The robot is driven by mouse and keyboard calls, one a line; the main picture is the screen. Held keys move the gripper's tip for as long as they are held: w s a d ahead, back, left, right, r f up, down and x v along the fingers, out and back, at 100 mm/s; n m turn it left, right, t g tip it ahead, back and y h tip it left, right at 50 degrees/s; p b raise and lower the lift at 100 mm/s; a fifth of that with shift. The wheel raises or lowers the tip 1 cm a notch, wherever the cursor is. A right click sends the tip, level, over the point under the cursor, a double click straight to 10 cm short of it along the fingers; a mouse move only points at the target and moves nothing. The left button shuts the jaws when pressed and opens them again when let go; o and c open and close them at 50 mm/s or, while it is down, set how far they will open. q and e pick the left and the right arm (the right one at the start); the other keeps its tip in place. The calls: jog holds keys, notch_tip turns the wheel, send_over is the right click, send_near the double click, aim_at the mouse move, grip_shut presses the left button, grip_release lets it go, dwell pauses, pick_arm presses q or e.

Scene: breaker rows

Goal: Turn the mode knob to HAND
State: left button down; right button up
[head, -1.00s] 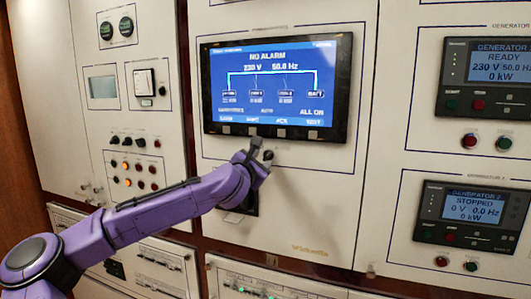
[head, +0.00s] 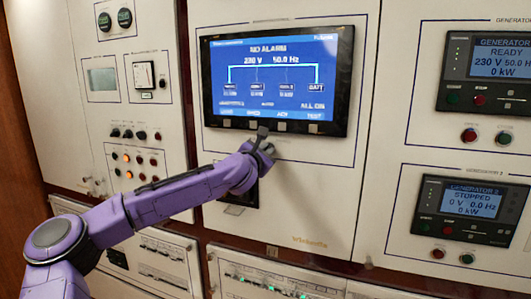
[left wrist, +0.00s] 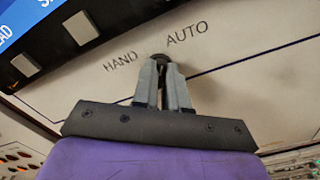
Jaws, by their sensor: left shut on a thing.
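The mode knob (left wrist: 160,58) is a small dark knob on the cream panel, below the big screen. In the left wrist view the label HAND (left wrist: 121,61) is at its left and AUTO (left wrist: 187,32) at its upper right. My left gripper (left wrist: 163,66) is shut on the knob, and its grey fingers hide most of it, so I cannot tell which way it points. In the head view my left gripper (head: 264,145) is at the panel just under the screen and covers the knob. My right gripper is not in view.
The blue screen (head: 275,80) with a row of buttons is just above the gripper. Two generator controllers (head: 488,70) (head: 460,210) are at the right. Small lamps and switches (head: 135,158) are at the left, behind my forearm. The panel right of the gripper is clear.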

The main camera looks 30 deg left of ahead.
pick_arm(q)
jog(key=n+b, duration=1.3)
jog(key=b, duration=0.3)
jog(key=shift+a+n, duration=0.15)
jog(key=shift+n, duration=0.25)
jog(key=shift+s, duration=0.1)
jog(key=c, duration=1.2)
grip_release()
jog(key=shift+o, duration=0.2)
